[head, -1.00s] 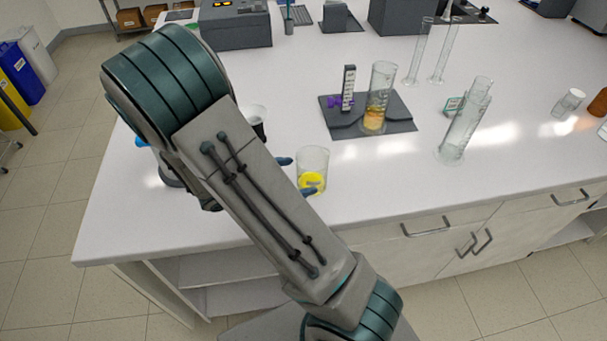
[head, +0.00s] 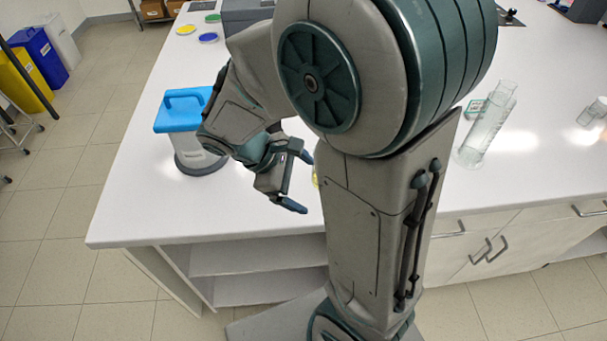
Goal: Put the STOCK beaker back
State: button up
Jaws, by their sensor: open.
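My gripper (head: 299,181) is open above the front part of the white bench, its two dark blue fingertips pointing right. Nothing shows between the fingers. No STOCK label is readable, so I cannot tell which beaker bears that name.
A grey container with a blue lid (head: 184,110) stands left of my gripper. Coloured discs (head: 208,38) lie at the back left. The bench's front left (head: 150,215) is clear.

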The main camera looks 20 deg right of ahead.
jog(key=s+a+r+m+t+y, duration=0.1)
jog(key=s+r+m+t+y, duration=0.4)
jog(key=m, duration=0.6)
jog(key=shift+s+a+r+y, duration=0.2)
jog(key=shift+a+r+y, duration=0.1)
jog(key=shift+r+y, duration=1.05)
